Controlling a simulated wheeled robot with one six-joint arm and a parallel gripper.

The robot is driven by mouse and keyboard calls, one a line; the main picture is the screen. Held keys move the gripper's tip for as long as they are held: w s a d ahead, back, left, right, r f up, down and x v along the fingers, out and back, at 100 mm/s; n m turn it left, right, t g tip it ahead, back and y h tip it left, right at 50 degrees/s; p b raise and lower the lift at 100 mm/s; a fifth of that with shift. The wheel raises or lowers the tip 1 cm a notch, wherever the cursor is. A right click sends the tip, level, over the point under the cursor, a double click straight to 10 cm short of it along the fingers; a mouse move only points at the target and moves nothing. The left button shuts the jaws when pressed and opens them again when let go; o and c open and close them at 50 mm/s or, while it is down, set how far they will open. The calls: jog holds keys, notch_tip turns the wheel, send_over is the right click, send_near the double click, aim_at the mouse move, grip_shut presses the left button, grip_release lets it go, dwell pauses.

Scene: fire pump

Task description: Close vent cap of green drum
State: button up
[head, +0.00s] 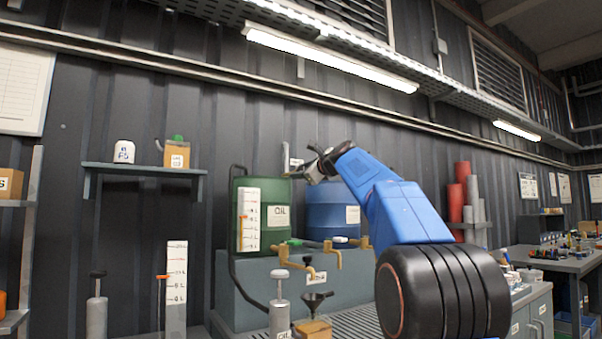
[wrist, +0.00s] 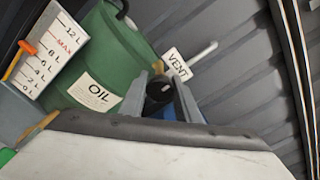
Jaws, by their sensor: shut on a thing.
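The green drum (head: 262,212) labelled OIL stands on a grey bench; in the wrist view the green drum (wrist: 112,58) fills the upper left. My gripper (head: 318,168) is at the drum's upper right. In the wrist view the two grey fingers of my gripper (wrist: 159,88) are shut on a dark round cap (wrist: 158,91), which I take to be the vent cap. A white VENT tag (wrist: 177,64) is just beyond the fingers. The cap's lower side and its seat are hidden, so I cannot tell how far it is turned.
A blue drum (head: 333,212) stands right of the green one, partly behind my arm. A level scale (head: 249,220) with red marks is in front of the green drum. Brass taps (head: 325,258), a funnel (head: 314,300) and a hand pump (head: 280,300) are below. A wall shelf (head: 145,170) is left.

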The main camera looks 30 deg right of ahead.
jog(key=shift+f, duration=0.15)
jog(key=o, duration=1)
jog(key=shift+o, duration=0.2)
jog(key=shift+s, duration=0.6)
jog(key=s, duration=1.6)
jog(key=shift+d, duration=0.35)
jog(key=shift+s, duration=0.1)
